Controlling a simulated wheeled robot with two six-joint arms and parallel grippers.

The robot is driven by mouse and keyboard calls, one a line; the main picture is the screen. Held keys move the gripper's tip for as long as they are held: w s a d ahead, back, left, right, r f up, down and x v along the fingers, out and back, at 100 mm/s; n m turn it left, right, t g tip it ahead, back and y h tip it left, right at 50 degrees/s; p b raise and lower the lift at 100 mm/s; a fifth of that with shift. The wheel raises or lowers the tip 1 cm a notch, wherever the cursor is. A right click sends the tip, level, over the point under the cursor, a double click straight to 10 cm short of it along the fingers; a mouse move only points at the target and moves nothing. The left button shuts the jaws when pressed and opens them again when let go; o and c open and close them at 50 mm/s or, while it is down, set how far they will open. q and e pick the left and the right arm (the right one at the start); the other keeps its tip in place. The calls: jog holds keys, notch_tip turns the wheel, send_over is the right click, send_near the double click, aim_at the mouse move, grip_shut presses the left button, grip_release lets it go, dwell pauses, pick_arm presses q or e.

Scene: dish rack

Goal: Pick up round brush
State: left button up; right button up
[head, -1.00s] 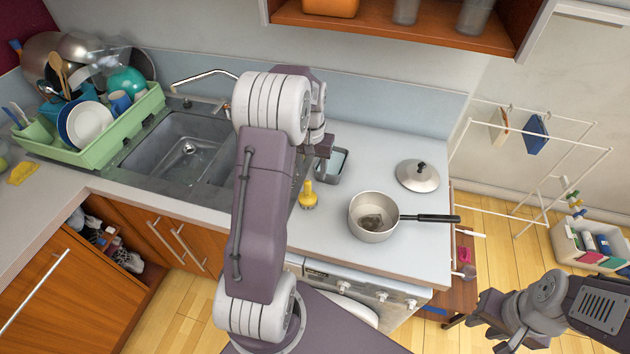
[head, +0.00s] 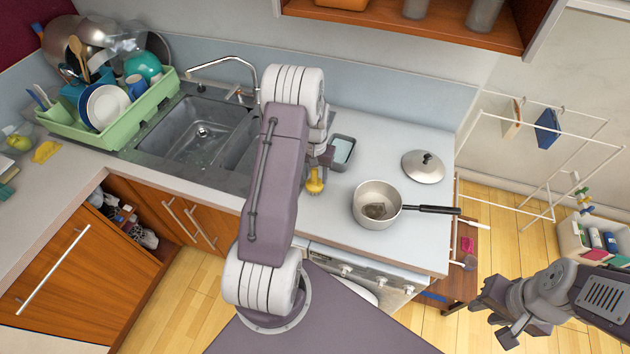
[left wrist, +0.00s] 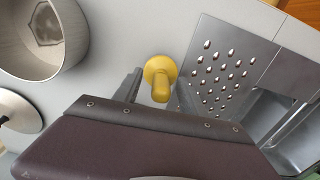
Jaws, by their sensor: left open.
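The round brush, a small yellow piece with a round base and a stubby handle, stands on the counter right of the sink in the head view (head: 315,184). In the left wrist view the brush (left wrist: 160,74) is near the centre, beside the perforated metal drainer. My left gripper (head: 322,158) is open and sits just above and behind the brush in the head view, partly hidden by my arm. In the left wrist view its dark finger is left of the brush, and I see no grip on it. My right gripper (head: 502,312) is at the lower right, away from the counter.
A saucepan (head: 376,205) with a black handle stands right of the brush. Its lid (head: 423,167) lies behind it. A small grey tray (head: 343,150) is close behind the brush. The sink (head: 200,135) and green dish rack (head: 110,140) are at the left.

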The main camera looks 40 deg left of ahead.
aim_at(318, 169)
pick_arm(q)
jog(key=shift+a+f, duration=0.2)
jog(key=shift+f, duration=0.1)
jog(key=shift+d+r, duration=0.1)
jog(key=shift+d, duration=0.05)
grip_shut()
jog(key=shift+r, duration=0.35)
jog(key=r, duration=0.1)
jog(key=r+b, duration=0.1)
jog(key=w+r+b, duration=0.1)
jog(key=shift+d+r, duration=0.4)
jog(key=w+d+r+b, duration=0.1)
jog(key=w+d+r, duration=0.4)
jog(key=d, duration=0.4)
jog(key=shift+w+r, duration=0.2)
jog(key=shift+r, duration=0.55)
